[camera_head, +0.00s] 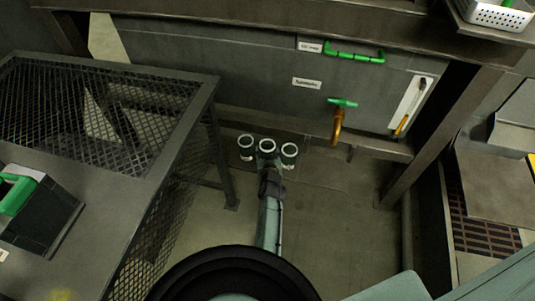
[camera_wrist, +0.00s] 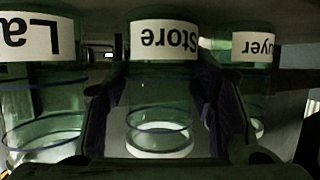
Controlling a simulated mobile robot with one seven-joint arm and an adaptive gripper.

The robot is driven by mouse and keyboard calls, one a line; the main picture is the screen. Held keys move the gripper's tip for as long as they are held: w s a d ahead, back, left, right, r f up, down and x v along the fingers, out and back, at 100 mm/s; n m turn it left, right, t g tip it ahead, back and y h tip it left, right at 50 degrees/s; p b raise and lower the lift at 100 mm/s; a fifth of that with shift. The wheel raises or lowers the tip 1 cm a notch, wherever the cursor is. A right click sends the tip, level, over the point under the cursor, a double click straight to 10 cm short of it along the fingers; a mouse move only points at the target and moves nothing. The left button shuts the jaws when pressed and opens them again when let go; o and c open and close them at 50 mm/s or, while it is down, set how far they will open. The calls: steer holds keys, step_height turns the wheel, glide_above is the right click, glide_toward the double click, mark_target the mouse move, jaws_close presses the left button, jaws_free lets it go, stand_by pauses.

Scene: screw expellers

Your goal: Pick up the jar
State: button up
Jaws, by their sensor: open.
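Three green glass jars with white rims stand in a row on a grey ledge in the head view: a left jar (camera_head: 245,147), a middle jar (camera_head: 267,147) and a right jar (camera_head: 289,153). In the wrist view they appear upside down. The middle jar's white label reads "Store" (camera_wrist: 163,38); the left jar's label (camera_wrist: 28,38) and the right jar's label (camera_wrist: 252,48) are cut off. My gripper (camera_wrist: 165,105) is open, with dark fingers on both sides of the middle jar. I see no clear grip on it. In the head view my gripper (camera_head: 269,174) reaches the middle jar from the near side.
The side jars stand close beside my fingers. A mesh-sided metal table (camera_head: 75,215) stands at left. Behind the jars is a grey tank (camera_head: 230,70) with a brown spout (camera_head: 337,125) and green valve handle (camera_head: 343,102). A dark post (camera_head: 430,140) is at right.

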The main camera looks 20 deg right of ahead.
steer(key=c, duration=0.8)
steer(key=shift+r, duration=0.1)
steer(key=shift+c, duration=0.2)
